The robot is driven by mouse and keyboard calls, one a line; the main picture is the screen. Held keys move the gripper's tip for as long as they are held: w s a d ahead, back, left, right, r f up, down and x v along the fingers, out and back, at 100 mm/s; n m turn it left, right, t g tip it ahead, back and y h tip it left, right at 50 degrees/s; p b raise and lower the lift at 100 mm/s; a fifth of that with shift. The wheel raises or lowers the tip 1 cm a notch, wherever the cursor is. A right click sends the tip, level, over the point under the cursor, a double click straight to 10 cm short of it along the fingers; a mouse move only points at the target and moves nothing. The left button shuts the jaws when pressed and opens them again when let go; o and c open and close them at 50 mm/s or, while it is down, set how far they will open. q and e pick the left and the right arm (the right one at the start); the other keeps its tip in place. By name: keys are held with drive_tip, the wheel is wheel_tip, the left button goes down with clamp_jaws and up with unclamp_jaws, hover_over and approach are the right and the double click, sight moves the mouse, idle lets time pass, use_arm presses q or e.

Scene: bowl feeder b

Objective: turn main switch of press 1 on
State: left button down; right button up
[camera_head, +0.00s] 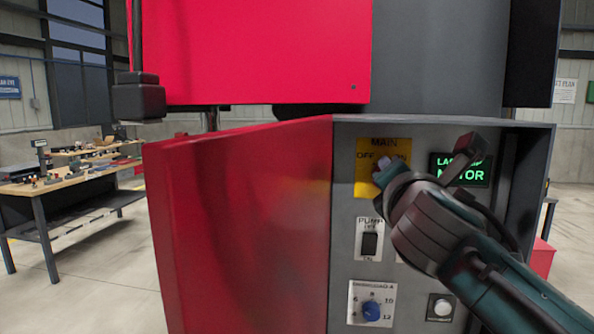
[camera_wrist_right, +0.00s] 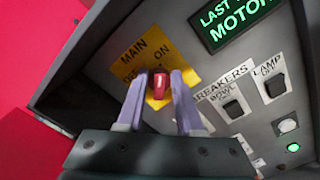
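The main switch has a yellow plate (camera_head: 368,186) marked MAIN, OFF and ON, at the top left of the grey control panel. Its red knob (camera_wrist_right: 159,85) shows in the right wrist view. My right gripper (camera_head: 384,172) is in front of the plate and hides the knob in the head view. In the right wrist view its two pale fingers stand one on each side of the knob, with a small gap visible, so it looks open around it. Which mark the knob points to I cannot tell. My left gripper is not in view.
An open red door (camera_head: 240,225) stands left of the panel. A green-lit display (camera_head: 460,170) reading MOTOR is right of the switch. Below are a pump switch (camera_head: 369,243) and a blue dial (camera_head: 371,310). Breaker and lamp switches (camera_wrist_right: 272,87) show in the wrist view.

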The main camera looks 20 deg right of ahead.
drive_tip(key=shift+o, duration=0.7)
drive_tip(key=b+v, duration=0.2)
drive_tip(key=v, duration=0.8)
